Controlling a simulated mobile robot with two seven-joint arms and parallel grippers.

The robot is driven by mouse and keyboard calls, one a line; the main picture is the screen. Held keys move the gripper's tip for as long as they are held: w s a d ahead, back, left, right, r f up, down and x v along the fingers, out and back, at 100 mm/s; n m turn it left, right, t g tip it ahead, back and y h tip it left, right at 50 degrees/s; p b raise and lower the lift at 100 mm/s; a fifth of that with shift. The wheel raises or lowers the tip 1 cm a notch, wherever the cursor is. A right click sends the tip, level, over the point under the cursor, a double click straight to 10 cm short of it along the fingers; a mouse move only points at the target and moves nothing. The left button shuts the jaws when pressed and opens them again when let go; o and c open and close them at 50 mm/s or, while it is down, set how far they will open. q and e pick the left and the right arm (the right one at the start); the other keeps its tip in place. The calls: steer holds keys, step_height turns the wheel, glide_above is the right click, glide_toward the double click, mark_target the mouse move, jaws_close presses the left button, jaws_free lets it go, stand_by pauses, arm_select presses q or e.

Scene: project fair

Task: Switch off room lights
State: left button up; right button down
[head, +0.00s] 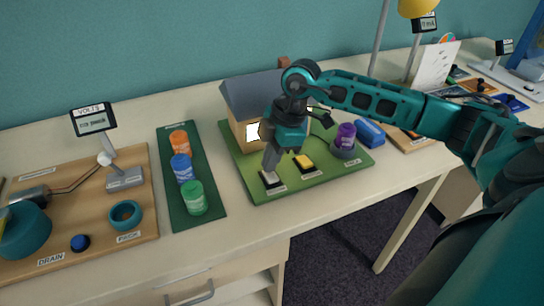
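A model house (245,105) with a dark roof stands on a green board (345,170) near the middle of the table. Its front window (252,132) looks bright white. At the board's front edge are a white-topped switch (271,180) and a yellow-topped switch (303,163), each with a small label too small to read. My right gripper (269,166) points down, its fingers together with nothing seen between them. The fingertips are at the white-topped switch and hide part of it; I cannot tell whether they touch it. My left gripper is not in view.
A purple-topped jar (345,137) and a blue block (369,132) are to the right. A dark green strip (207,209) with orange, blue and green jars lies to the left, beside a wooden board (143,222) with a meter (94,121). Bare table lies along the front.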

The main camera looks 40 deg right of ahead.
steer(key=shift+s, duration=0.2)
steer(key=shift+s+a+r+p, duration=0.2)
steer(key=shift+s+p, duration=0.25)
steer(key=shift+s, duration=0.2)
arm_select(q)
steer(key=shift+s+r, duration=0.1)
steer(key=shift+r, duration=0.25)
arm_select(e)
steer(key=shift+f, duration=0.1)
